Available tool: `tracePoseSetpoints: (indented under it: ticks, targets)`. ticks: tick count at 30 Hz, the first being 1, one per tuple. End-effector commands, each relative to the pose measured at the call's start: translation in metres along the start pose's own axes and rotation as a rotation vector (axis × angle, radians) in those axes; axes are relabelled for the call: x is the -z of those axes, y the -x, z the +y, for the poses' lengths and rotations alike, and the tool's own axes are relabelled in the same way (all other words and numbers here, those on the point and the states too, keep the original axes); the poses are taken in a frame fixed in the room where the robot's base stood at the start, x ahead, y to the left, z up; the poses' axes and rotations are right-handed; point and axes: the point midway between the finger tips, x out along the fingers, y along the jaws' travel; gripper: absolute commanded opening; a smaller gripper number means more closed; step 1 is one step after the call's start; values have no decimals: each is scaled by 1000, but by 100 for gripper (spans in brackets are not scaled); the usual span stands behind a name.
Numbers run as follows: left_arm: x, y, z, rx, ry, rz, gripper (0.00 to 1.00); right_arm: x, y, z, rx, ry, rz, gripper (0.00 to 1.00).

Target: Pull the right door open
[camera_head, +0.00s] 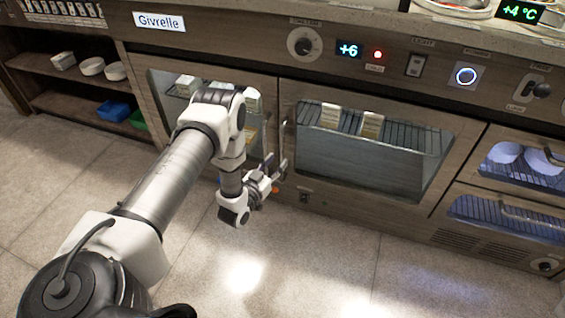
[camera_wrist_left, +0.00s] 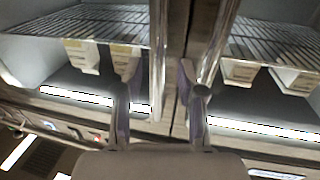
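The right door (camera_head: 362,190) of the counter is a wood frame with a glass window, and it looks closed. Its upright metal handle (camera_head: 285,145) is at its left edge. My left gripper (camera_head: 273,169) is at the lower part of this handle. In the left wrist view, which looks upside down, the fingers (camera_wrist_left: 156,85) are apart. The right door's handle (camera_wrist_left: 157,50) shows between them. Whether a finger touches it I cannot tell. My right gripper is not in view.
The left door (camera_head: 155,105), partly hidden by my arm, stands beside it; its handle (camera_wrist_left: 216,45) is close to one finger. Cartons (camera_head: 371,125) stand on a wire shelf inside. Drawers (camera_head: 510,215) are at the right. The tiled floor (camera_head: 330,265) in front is clear.

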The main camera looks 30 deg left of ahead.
Motion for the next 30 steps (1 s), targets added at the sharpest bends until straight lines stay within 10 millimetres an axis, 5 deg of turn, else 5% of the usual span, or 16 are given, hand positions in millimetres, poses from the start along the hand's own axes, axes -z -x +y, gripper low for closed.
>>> tracePoseSetpoints:
  ticks: [6, 14, 18, 30]
  targets:
    - [-3, -34, 0, -1, -1, 0, 39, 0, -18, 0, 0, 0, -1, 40]
    - [0, -38, 0, 0, 0, -1, 39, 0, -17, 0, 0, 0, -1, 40]
    - [0, -38, 0, 0, 0, -1, 0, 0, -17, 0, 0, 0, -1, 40]
    - [-2, -44, 5, -1, 0, -1, 0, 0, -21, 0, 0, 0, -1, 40]
